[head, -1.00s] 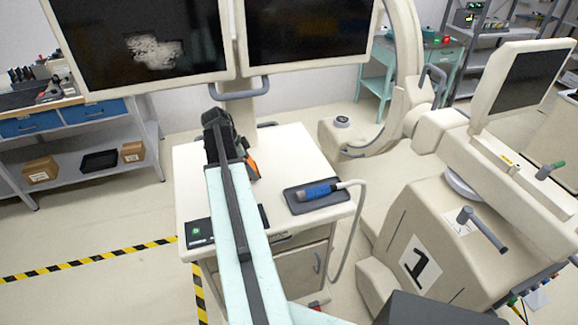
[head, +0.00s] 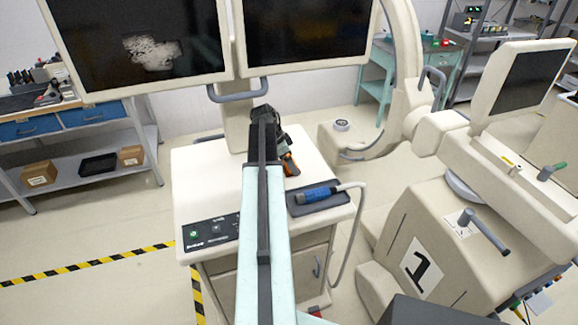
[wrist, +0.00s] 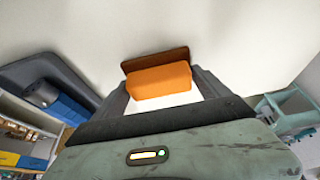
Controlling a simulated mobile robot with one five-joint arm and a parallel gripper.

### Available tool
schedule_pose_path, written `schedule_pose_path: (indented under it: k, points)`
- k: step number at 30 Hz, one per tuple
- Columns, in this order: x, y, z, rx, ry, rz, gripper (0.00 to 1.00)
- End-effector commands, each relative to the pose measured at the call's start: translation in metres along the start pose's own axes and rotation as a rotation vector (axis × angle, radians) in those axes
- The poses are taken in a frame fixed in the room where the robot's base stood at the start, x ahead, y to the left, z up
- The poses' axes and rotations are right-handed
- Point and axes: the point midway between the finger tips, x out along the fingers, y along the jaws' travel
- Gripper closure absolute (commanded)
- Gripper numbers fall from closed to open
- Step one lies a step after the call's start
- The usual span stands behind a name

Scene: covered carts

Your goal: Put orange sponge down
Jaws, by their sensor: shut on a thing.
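The orange sponge (wrist: 160,81), with a dark brown layer along one side, is between the two fingers of my gripper (wrist: 163,88) in the wrist view. My gripper is shut on it. In the head view, a small part of the orange sponge (head: 289,168) shows beside my arm, over the white cart top (head: 200,180). My arm and gripper hide much of the sponge there. I cannot tell whether the sponge touches the cart top.
A control panel (head: 207,233) is at the front left. Two monitors (head: 140,45) stand behind. The cart's left top is clear.

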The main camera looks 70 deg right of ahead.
Motion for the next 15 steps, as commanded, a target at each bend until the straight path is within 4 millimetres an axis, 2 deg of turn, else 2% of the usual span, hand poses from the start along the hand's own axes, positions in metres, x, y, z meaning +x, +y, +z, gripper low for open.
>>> schedule_pose_path:
  k: [9, 10, 11, 12, 15]
  points:
    - [0.0041, 0.0001, 0.0025, 0.000, 0.000, 0.000, 0.47]
    - [0.0039, 0.0001, 0.0025, 0.000, 0.000, 0.000, 0.12]
    - [0.0029, 0.0001, 0.0021, 0.000, 0.000, 0.000, 0.03]
    - [0.0026, 0.0001, 0.0021, 0.000, 0.000, 0.000, 0.00]
    - [0.0025, 0.0000, 0.0022, 0.000, 0.000, 0.000, 0.00]
